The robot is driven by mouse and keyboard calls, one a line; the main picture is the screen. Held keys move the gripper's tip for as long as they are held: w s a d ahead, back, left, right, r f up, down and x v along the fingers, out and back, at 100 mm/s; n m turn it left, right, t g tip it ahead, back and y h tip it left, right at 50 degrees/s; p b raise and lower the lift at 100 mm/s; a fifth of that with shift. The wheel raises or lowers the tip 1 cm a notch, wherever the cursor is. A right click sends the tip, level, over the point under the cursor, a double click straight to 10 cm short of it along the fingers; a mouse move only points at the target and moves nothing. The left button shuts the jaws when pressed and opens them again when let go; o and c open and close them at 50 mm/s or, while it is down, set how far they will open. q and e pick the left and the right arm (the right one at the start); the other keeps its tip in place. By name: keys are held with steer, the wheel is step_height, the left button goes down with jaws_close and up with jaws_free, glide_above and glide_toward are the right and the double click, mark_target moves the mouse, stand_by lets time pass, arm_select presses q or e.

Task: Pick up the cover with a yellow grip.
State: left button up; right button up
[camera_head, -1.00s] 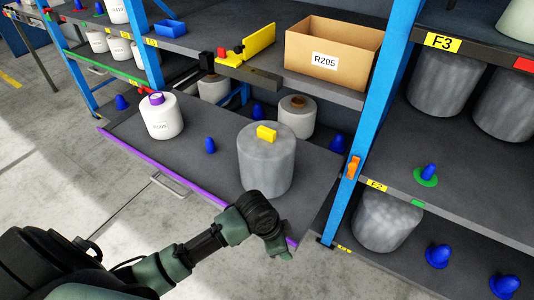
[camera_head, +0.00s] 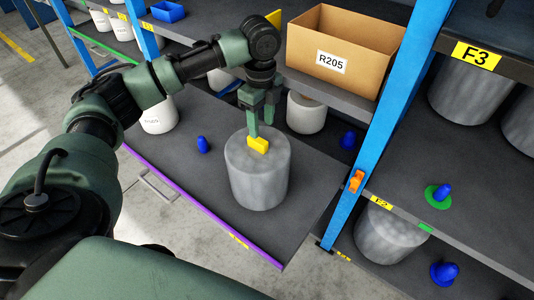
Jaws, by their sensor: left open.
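The grey cylindrical cover (camera_head: 258,178) stands upright on the pulled-out dark shelf (camera_head: 205,170). Its yellow grip (camera_head: 259,145) sticks up from the middle of its top. My left gripper (camera_head: 260,128) points down right above the yellow grip, with its green fingers apart. One fingertip is very near the grip's left end; I cannot tell whether it touches. My right gripper is not in view.
A cardboard box (camera_head: 333,50) labelled R205 sits on the shelf behind. A blue upright post (camera_head: 385,115) stands to the right. A blue peg (camera_head: 203,145) and a white bobbin (camera_head: 158,115) are to the left; another bobbin (camera_head: 305,113) is behind.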

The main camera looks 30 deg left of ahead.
mark_target(259, 140)
arm_select(q)
steer(key=f, duration=0.1)
steer(key=s+f, duration=0.1)
steer(key=f, duration=0.1)
steer(key=shift+s+a+f+p, duration=0.15)
steer(key=shift+s+f+p, duration=0.1)
steer(key=shift+p, duration=0.15)
steer(key=f, duration=0.2)
steer(key=shift+w+f, duration=0.3)
steer(key=shift+f, duration=0.3)
jaws_close()
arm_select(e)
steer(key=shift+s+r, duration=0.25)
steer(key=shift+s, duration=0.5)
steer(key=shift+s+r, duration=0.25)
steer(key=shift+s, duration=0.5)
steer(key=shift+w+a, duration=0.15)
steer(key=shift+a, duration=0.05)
